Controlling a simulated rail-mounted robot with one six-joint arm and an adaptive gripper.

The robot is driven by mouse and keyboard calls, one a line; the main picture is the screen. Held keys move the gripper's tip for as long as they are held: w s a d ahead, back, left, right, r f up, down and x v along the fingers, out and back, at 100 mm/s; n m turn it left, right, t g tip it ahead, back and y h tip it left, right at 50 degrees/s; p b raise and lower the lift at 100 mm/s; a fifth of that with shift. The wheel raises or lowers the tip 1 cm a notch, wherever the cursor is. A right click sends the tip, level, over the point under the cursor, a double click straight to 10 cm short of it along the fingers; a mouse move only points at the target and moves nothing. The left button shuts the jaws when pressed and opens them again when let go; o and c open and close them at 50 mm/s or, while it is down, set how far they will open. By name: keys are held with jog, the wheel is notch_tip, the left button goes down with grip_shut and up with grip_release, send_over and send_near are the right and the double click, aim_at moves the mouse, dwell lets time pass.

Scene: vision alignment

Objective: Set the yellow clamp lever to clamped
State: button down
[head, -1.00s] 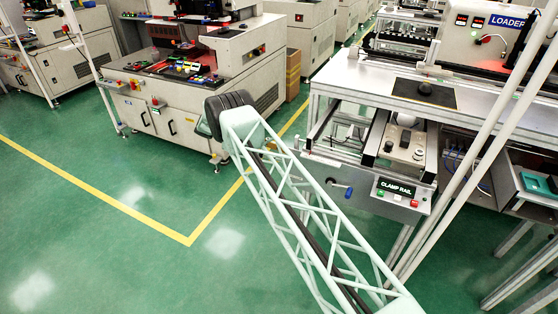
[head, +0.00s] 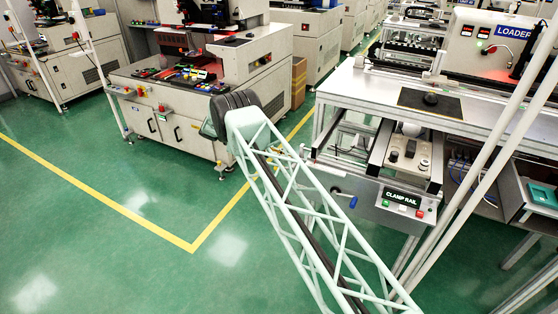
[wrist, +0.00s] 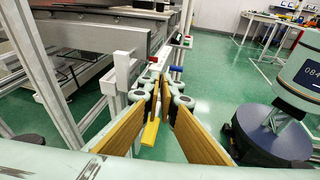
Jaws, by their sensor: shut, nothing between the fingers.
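A yellow bar, which looks like the clamp lever (wrist: 151,133), shows in the wrist view just left of the middle. It stands roughly upright in the picture, beside the inner side of the left finger. My gripper (wrist: 164,97) is shut with nothing held, its tan-sided fingers close together at the tips. I cannot tell whether the fingers touch the yellow bar. The clamp rail unit (head: 370,210) with its black CLAMP RAIL sign (head: 403,197) is at the right in the head view.
A blue-handled crank (head: 345,198) sticks out of the clamp rail front. In the wrist view a white post (wrist: 122,85) and metal frame (wrist: 45,85) stand close on the left. A loader bench (head: 480,115) stands behind.

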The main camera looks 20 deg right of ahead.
jog(key=shift+w+d+r+t+y+p, duration=0.1)
jog(key=shift+w+r+t+y+p, duration=0.15)
jog(key=shift+r+t+y+p, duration=0.5)
jog(key=w+a+r+t+y+p, duration=0.1)
jog(key=p, duration=0.2)
jog(key=w+a+r+m+t+y+p, duration=0.1)
jog(key=w+a+r+t+y+p, duration=0.1)
jog(key=a+r+t+y+p, duration=0.2)
jog(key=a+r+y+p, duration=0.1)
jog(key=a+r+p, duration=0.1)
jog(key=a+r, duration=0.1)
jog(key=shift+w+a+t+p, duration=0.25)
jog(key=shift+w+t+p, duration=0.05)
jog(key=shift+t+p, duration=0.05)
jog(key=shift+f, duration=0.15)
jog(key=shift+b+x, duration=1)
jog(key=shift+x, duration=5.85)
jog(key=shift+f, duration=0.1)
